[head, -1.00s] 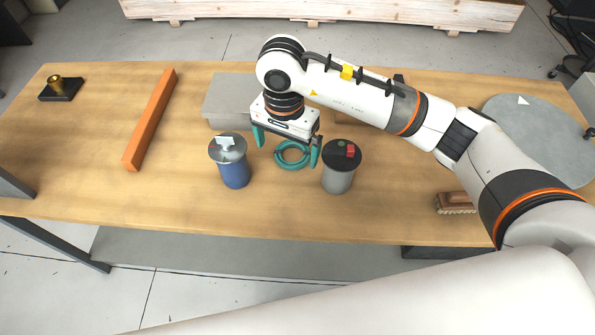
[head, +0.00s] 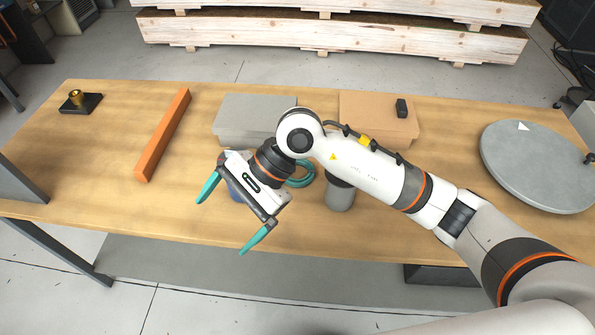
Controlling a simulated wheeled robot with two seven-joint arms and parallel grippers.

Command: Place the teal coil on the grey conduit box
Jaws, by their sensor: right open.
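The teal coil (head: 304,178) lies on the wooden table, partly hidden behind my right wrist, between the blue canister and the grey canister. The grey conduit box (head: 250,112) stands behind it at the back of the table. Its flat top is bare where it shows, and my arm covers its front right corner. My right gripper (head: 221,227) is open and empty, with its teal fingers spread. It is above the front part of the table, left of the coil and over the blue canister. My left gripper is not in view.
The blue canister (head: 235,192) is mostly hidden under my gripper. The grey canister (head: 340,195) stands right of the coil. A tan box (head: 370,120) with a black item is right of the conduit box. An orange bar (head: 160,142) lies left, a grey disc (head: 535,170) right.

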